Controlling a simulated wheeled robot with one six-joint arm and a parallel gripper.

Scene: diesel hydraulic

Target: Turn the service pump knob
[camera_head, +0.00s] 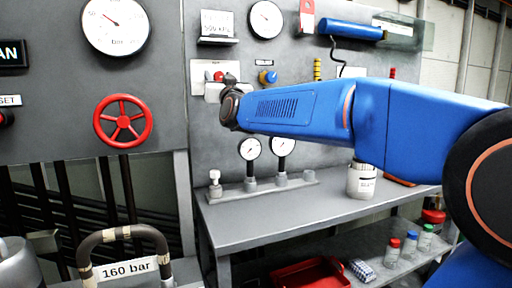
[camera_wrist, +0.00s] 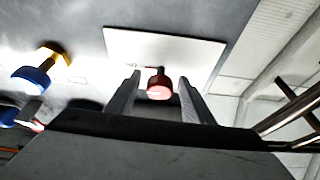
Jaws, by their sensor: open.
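A red knob (camera_wrist: 159,84) stands out from a white plate (camera_wrist: 190,48) in the wrist view. My gripper (camera_wrist: 158,79) is open, with one finger on each side of the knob and a gap visible on both sides. In the head view the red knob (camera_head: 218,76) shows on the panel just beyond my dark gripper (camera_head: 229,85), which partly hides the white plate (camera_head: 199,72). No readable label shows which knob is the service pump knob.
A blue knob with a yellow base (camera_head: 267,77) sits beside it, also in the wrist view (camera_wrist: 34,78). A red handwheel (camera_head: 123,121) is on the left panel. Two gauges (camera_head: 249,148) stand below my arm on the bench (camera_head: 270,218). A blue cylinder (camera_head: 350,29) hangs above.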

